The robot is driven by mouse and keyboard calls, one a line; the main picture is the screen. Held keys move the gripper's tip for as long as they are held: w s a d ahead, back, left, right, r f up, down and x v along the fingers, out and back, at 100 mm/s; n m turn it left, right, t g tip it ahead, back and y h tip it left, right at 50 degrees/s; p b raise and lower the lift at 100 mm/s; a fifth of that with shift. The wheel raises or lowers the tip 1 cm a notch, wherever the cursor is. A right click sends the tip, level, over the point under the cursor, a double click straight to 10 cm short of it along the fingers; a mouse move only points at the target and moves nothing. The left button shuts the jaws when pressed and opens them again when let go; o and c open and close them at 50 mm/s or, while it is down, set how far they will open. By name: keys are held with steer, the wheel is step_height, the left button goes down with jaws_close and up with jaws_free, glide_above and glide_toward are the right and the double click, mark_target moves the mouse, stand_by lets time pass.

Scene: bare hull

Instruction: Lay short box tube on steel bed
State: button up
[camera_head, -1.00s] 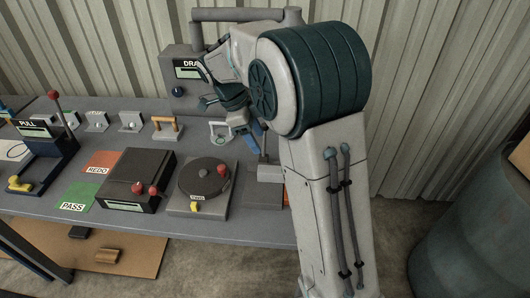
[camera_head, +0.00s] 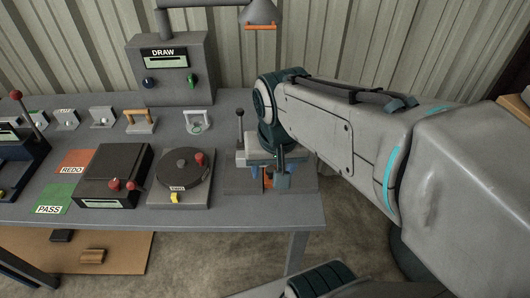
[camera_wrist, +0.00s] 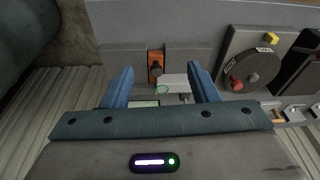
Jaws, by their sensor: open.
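My gripper (camera_head: 270,174) is open over the right end of the bench, its blue fingers pointing down; the wrist view shows them apart (camera_wrist: 160,72). Between and beyond the fingers is a fixture with a pale grey block (camera_wrist: 173,82) and an orange strip with a dark knob (camera_wrist: 155,66). Its flat dark grey plate (camera_head: 238,181) looks like the steel bed, partly covered by my gripper. I cannot clearly pick out the short box tube; the pale block may be part of the fixture. No held object shows between the fingers.
A turntable device (camera_head: 181,176) and a black box with red knobs (camera_head: 113,173) stand left of the fixture. A thin lever (camera_head: 240,128) rises close to my gripper. The DRAW box (camera_head: 172,68) stands behind. A lamp (camera_head: 260,14) hangs above.

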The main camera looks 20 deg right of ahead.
steer(key=s+n, duration=0.1)
steer(key=s+f+n, duration=0.1)
steer(key=shift+s+n+t, duration=0.2)
steer(key=shift+n+t, duration=0.2)
stand_by(1.0)
